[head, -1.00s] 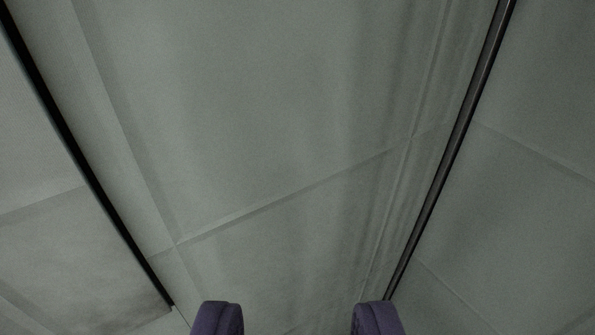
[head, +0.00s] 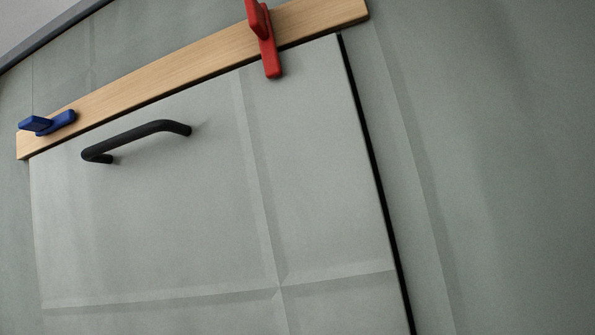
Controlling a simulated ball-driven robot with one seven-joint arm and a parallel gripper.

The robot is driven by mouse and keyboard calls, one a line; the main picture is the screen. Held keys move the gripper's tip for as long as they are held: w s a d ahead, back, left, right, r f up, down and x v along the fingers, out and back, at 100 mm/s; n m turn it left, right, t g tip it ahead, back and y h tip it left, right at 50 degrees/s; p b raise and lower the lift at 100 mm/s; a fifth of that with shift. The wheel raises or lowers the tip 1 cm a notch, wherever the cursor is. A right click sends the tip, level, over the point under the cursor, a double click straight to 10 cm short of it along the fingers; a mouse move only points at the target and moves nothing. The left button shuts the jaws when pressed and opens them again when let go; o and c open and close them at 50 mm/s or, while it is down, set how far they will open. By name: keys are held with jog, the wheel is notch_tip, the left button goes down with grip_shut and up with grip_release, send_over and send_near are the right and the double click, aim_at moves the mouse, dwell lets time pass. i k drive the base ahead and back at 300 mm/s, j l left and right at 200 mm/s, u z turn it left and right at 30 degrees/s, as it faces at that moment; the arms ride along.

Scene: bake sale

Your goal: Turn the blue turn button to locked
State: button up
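The blue turn button (head: 55,123) sits near the left end of a wooden rail at the upper left of the head view. Its bar lies roughly along the rail. A red turn button (head: 265,42) sits farther right on the same rail, its bar lying across the rail with its lower end over the door panel. My gripper is not in the head view now, so how it stands to the blue button cannot be seen.
The wooden rail (head: 180,66) runs along the top of a grey-green door (head: 190,230) with a black handle (head: 140,138) jutting out. A dark gap edges the door's right side. The panel right of it (head: 500,150) is bare.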

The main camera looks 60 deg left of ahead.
aim_at(42, 125)
jog(key=u, duration=0.45)
jog(key=k+l+u, duration=0.1)
jog(key=u, duration=0.75)
jog(key=k+u, duration=0.1)
jog(key=u, duration=0.35)
